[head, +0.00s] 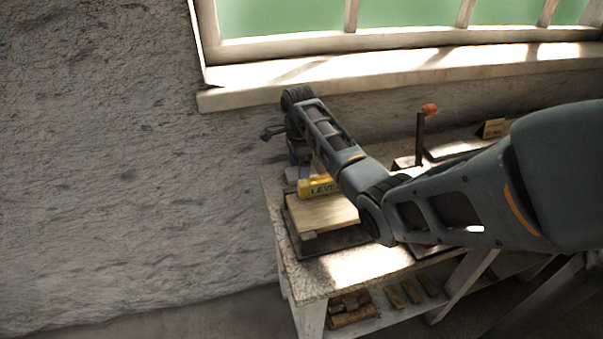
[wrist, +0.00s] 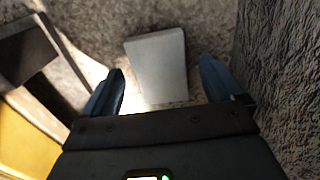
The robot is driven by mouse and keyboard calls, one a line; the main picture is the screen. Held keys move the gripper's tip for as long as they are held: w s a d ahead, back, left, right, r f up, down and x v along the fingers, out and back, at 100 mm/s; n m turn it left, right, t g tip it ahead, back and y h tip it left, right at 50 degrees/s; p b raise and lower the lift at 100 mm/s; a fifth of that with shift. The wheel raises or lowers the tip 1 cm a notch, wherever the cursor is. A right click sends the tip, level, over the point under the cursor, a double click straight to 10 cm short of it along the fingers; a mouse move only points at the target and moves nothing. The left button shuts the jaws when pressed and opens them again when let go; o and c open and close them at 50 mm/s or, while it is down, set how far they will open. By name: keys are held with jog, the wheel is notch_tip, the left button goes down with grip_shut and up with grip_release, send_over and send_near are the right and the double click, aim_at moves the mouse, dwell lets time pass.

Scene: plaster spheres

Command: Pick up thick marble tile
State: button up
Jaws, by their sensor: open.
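The thick marble tile (wrist: 158,62) is a pale grey-white block in the wrist view, on the speckled worktop with a bright patch of light beside it. My gripper (wrist: 161,66) is open, with one blue finger to the left of the tile and one to the right. Gaps show between the tile and both fingers in the picture; the height of the fingers over it is hard to judge. In the head view my gripper (head: 295,175) points down at the far left corner of the workbench, and I cannot make out the tile there.
A yellow level (head: 318,187) and a wooden board in a dark frame (head: 308,243) lie close to my gripper. The rough wall (wrist: 277,70) is close on the right in the wrist view. An orange-topped post (head: 421,135) stands farther right on the workbench (head: 350,268).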

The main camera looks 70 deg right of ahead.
jog(key=shift+f, duration=0.5)
jog(key=c, duration=1.4)
